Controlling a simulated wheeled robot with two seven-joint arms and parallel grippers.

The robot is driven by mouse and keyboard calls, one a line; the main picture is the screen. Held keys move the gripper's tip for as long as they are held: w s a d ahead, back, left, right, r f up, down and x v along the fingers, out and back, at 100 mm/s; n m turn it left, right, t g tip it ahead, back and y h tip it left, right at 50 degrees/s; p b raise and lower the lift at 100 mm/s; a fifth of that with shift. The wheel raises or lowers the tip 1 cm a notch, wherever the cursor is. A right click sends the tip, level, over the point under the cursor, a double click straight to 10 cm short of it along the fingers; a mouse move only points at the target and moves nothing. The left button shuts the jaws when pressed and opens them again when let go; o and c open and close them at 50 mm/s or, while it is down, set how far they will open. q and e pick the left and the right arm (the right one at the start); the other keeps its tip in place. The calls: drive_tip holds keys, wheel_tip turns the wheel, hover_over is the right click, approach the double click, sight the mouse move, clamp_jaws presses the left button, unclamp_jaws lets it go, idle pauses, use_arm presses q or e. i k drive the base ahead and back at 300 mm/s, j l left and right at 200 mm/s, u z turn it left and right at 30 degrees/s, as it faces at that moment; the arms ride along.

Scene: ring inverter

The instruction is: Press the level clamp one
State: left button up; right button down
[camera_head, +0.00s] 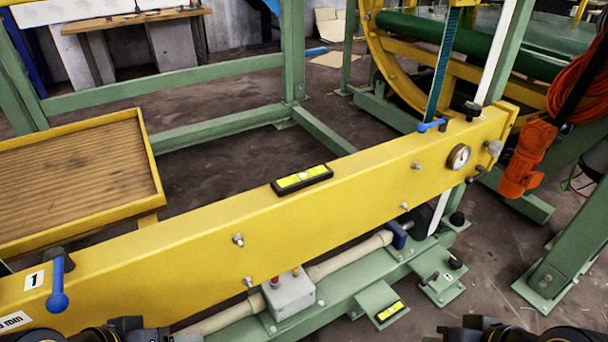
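A blue lever with a round knob (58,288) sits on the near left end of the long yellow beam (340,210), beside a white label marked "1" (34,280). It points up and down along the beam's face. A second blue lever (432,125) lies across the top of the beam near its right end. Black parts of my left arm (120,331) show at the bottom left edge, below the lever and apart from it. Black parts of my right arm (490,330) show at the bottom right edge. I cannot make out fingertips on either.
A yellow spirit level (301,179) lies on the beam's top edge. A grey box with a red button (288,293) is below the beam. A wooden-floored yellow tray (75,175) is behind at left. An orange motor (526,160) hangs right.

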sight(58, 302)
drive_tip(key=l+u, duration=0.1)
drive_tip(key=u, duration=1.8)
